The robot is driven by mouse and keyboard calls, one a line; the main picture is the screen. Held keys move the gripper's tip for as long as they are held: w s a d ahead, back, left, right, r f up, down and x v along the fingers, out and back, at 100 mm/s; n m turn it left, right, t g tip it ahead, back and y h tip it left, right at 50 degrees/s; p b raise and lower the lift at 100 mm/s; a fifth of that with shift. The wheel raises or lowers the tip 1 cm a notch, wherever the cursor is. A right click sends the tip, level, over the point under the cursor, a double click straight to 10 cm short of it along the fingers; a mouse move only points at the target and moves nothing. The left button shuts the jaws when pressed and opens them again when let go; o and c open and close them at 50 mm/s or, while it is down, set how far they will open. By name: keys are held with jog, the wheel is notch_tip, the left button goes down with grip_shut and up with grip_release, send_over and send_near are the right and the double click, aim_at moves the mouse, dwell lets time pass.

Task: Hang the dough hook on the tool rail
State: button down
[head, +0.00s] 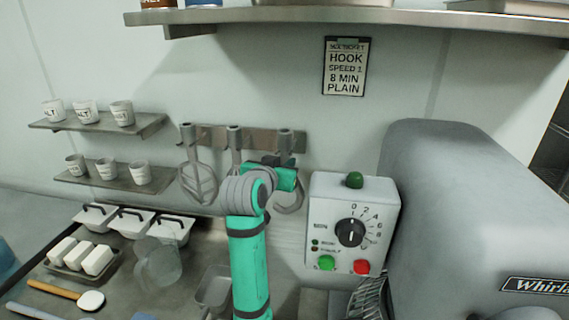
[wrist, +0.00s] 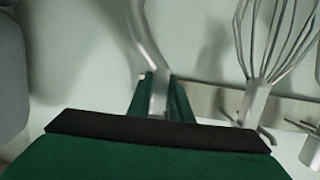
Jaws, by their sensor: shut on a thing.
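The grey metal dough hook shows in the wrist view, its curved part (wrist: 145,38) toward the top of the picture and its shank between my jaws. My gripper (wrist: 160,82) is shut on that shank. In the head view my gripper (head: 287,178) is just below the right end of the tool rail (head: 262,140), and part of the hook's curve (head: 289,201) shows below it. The rail also shows in the wrist view (wrist: 205,100). The shank's far end is hidden, so I cannot tell whether it touches a peg.
A looped tool (head: 197,182) hangs at the rail's left; a wire whisk (wrist: 268,45) is beside the hook in the wrist view. The control box (head: 352,222) and large mixer (head: 450,190) stand close on the right. Shelves with cups (head: 110,122) are left.

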jog(key=shift+f, duration=0.15)
jog(key=c, duration=1.2)
grip_release()
jog(key=shift+s, duration=0.1)
jog(key=shift+v, duration=1.2)
jog(key=shift+v, duration=1.25)
jog(key=shift+s+a, duration=0.1)
